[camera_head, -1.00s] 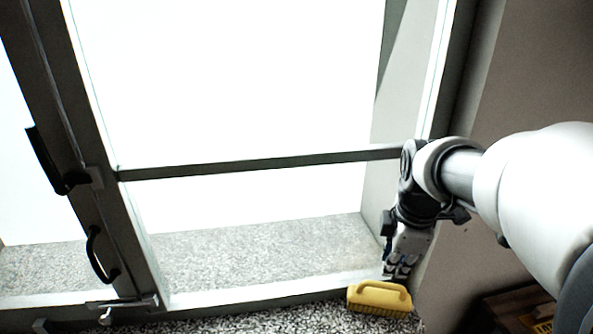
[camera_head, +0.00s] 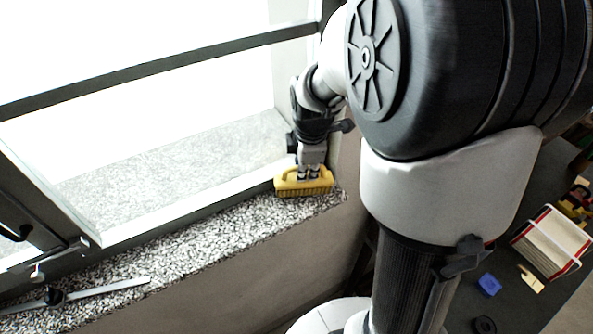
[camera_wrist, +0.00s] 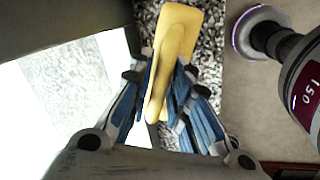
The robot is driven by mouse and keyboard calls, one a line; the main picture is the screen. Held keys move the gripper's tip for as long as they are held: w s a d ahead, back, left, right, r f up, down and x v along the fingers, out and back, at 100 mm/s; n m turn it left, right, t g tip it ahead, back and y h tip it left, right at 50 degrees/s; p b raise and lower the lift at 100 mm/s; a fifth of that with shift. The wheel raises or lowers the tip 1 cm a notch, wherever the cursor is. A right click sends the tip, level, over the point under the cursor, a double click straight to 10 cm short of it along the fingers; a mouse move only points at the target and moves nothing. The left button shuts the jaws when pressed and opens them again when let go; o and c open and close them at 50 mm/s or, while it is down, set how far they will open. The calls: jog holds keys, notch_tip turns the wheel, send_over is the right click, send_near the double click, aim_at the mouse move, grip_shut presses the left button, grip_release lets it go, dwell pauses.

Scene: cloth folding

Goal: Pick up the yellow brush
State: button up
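The yellow brush (camera_head: 304,189) sits bristles down at the right end of the speckled window sill, its handle upward. My gripper (camera_head: 308,173) points down at it from above in the head view. In the wrist view the brush's yellow handle (camera_wrist: 163,75) runs between my gripper's blue-padded fingers (camera_wrist: 163,84), one on each side and very close to it. I cannot tell whether both pads press on the handle. The fingertips partly hide the brush.
The speckled sill (camera_head: 185,240) runs left along the window frame (camera_head: 150,215). A wall lies below and right of it. A dark table at lower right holds a blue object (camera_head: 489,284) and a red-edged white box (camera_head: 553,243). A metal bar (camera_head: 100,291) lies on the left sill.

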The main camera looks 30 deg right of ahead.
jog(key=shift+c, duration=0.6)
grip_shut()
jog(key=shift+r, duration=0.1)
jog(key=w+v, duration=0.2)
jog(key=v, duration=0.7)
jog(key=w+d+r+p+v, duration=0.1)
jog(key=w+v, duration=0.1)
jog(key=v, duration=0.8)
jog(key=shift+d+r, duration=0.25)
jog(key=shift+d, duration=0.05)
jog(key=shift+w, duration=0.1)
jog(key=shift+c, duration=1)
grip_release()
grip_shut()
